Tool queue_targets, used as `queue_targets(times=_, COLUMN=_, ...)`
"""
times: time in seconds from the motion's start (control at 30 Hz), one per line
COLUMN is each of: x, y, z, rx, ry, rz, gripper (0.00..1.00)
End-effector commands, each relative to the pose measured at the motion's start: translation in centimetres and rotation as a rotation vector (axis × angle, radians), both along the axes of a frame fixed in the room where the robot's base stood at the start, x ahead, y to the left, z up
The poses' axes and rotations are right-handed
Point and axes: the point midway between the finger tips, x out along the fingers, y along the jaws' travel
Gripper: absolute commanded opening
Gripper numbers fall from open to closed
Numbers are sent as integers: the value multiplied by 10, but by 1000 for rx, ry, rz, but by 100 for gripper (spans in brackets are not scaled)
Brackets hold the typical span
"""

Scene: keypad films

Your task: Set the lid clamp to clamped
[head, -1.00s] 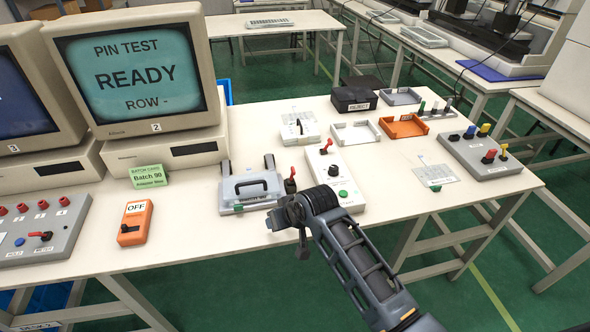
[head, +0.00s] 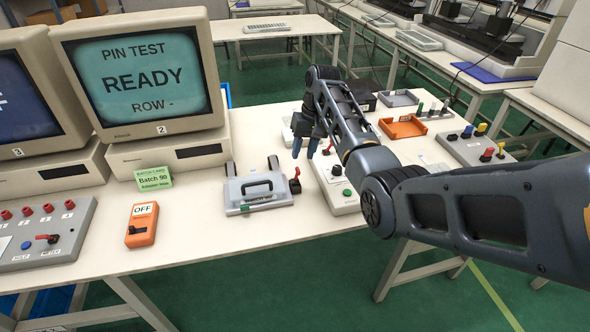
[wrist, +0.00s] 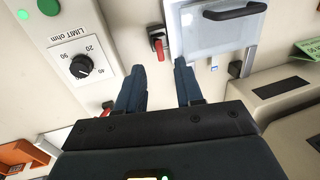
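The clear-lidded test fixture (head: 258,190) with a dark carrying handle sits mid-table with its lid down. The lid clamp (head: 295,181), a red-tipped lever on a dark base, stands at the fixture's right edge. In the wrist view the clamp (wrist: 158,44) shows beside the fixture (wrist: 215,38), just beyond the gap between my fingertips. My gripper (head: 305,150) points down above the table, behind and right of the clamp and apart from it. Its two fingers (wrist: 158,66) are spread in the wrist view with nothing between them.
A white panel (head: 347,197) with a dial, red lever and green buttons stands right of the clamp. An orange OFF switch box (head: 142,226) and a green batch card (head: 154,178) lie left. The monitor (head: 135,78) stands behind. Bare table lies in front of the fixture.

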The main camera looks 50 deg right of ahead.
Motion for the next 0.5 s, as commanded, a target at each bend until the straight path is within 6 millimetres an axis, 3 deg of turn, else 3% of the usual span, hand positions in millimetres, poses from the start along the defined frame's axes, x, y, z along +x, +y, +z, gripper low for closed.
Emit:
queue_targets(times=0.17, x=1, y=2, z=-14, rx=5, ry=7, rz=0, gripper=36)
queue_targets(times=0.5, x=8, y=11, z=-63, rx=4, ry=4, rz=0, gripper=36)
